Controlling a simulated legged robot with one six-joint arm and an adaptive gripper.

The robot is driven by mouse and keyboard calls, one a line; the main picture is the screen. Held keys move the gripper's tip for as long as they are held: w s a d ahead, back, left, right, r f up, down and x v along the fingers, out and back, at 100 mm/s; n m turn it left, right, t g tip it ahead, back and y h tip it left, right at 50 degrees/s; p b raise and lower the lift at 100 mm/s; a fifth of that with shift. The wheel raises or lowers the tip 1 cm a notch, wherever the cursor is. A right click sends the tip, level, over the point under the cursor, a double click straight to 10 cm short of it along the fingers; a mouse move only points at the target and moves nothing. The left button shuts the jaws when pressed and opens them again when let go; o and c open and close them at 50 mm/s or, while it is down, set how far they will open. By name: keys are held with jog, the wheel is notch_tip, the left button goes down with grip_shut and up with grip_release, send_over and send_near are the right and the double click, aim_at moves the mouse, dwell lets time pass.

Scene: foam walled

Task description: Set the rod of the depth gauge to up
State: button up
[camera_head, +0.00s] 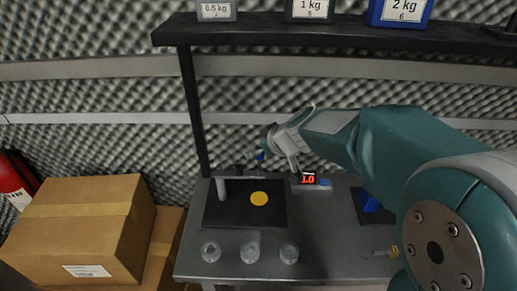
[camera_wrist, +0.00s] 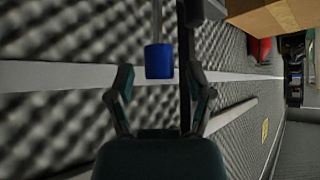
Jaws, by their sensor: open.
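The depth gauge stands on a black base plate (camera_head: 225,212) on the grey table. It has a short grey post (camera_head: 221,188) and a dark crossbar above a yellow disc (camera_head: 259,198). A blue knob (camera_head: 260,156) shows above the crossbar, by my gripper (camera_head: 270,146). In the wrist view, the blue knob (camera_wrist: 159,61) sits on the end of a thin rod, between and slightly beyond the fingertips of my gripper (camera_wrist: 160,85). The fingers are spread, with gaps on both sides of the knob. My gripper partly hides the rod in the head view.
A small display with red digits (camera_head: 308,178) stands right of the plate. Several clear glasses (camera_head: 250,252) line the table's front. A dark tray with a blue block (camera_head: 369,200) is at right. A shelf (camera_head: 330,36) with weights hangs above; cardboard boxes (camera_head: 85,228) stand left.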

jog(key=v, duration=1.2)
jog(key=s+d+f+m+h, duration=0.1)
jog(key=s+d+m+h, duration=0.1)
jog(key=s, duration=0.4)
jog(key=s+d+f+m+h, duration=0.2)
jog(key=s+d+m, duration=0.1)
jog(key=s, duration=0.4)
jog(key=s+d+f+m+g+h, duration=0.1)
jog(key=s+d+m+h, duration=0.1)
jog(key=s, duration=0.4)
jog(key=shift+s+d+f+m, duration=0.25)
jog(key=shift+d+f+m, duration=0.05)
jog(key=shift+d+m, duration=0.55)
